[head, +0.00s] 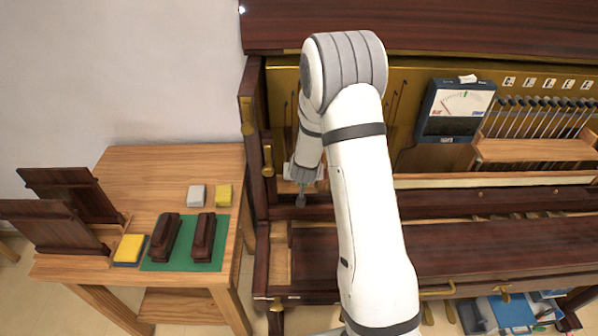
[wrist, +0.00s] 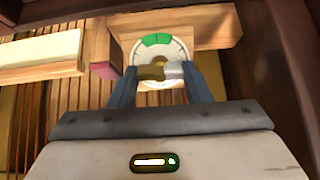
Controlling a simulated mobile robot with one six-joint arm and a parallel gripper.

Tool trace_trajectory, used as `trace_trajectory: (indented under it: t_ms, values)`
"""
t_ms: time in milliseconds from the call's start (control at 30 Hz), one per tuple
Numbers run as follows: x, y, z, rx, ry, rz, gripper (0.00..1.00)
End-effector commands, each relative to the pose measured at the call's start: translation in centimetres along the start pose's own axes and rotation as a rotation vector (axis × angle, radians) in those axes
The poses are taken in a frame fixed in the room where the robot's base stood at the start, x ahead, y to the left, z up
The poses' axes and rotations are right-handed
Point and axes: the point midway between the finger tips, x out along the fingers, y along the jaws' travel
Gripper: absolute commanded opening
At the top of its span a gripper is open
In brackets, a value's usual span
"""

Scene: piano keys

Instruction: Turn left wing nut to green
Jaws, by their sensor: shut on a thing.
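In the wrist view, a brass wing nut (wrist: 151,73) sits at the middle of a round white dial (wrist: 178,48). The dial has a green sector (wrist: 157,40) at its top. My gripper (wrist: 160,72) is shut on the wing nut, with one blue finger on each side. The wing nut lies about level across the dial, with its wings pointing left and right, not at the green sector. In the head view, my gripper (head: 301,198) is inside the left end of the piano, and my arm and the gripper hide the wing nut there.
Dark piano side wood (wrist: 285,60) stands close at the right of the wrist view. A pale key block (wrist: 40,50) lies at left. In the head view, a meter (head: 455,108) stands on the piano, and a wooden table (head: 160,170) with dark blocks is at left.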

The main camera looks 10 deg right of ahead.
Motion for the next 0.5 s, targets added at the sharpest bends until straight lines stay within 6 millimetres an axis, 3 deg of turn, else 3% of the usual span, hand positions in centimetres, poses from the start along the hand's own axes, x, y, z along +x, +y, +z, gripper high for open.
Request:
trace_trajectory:
  t_ms: [200, 500]
  values:
    - [-0.09, -0.13, -0.13, -0.103, 0.002, -0.002, 0.27]
    - [-0.04, -0.15, -0.13, -0.11, 0.003, -0.002, 0.27]
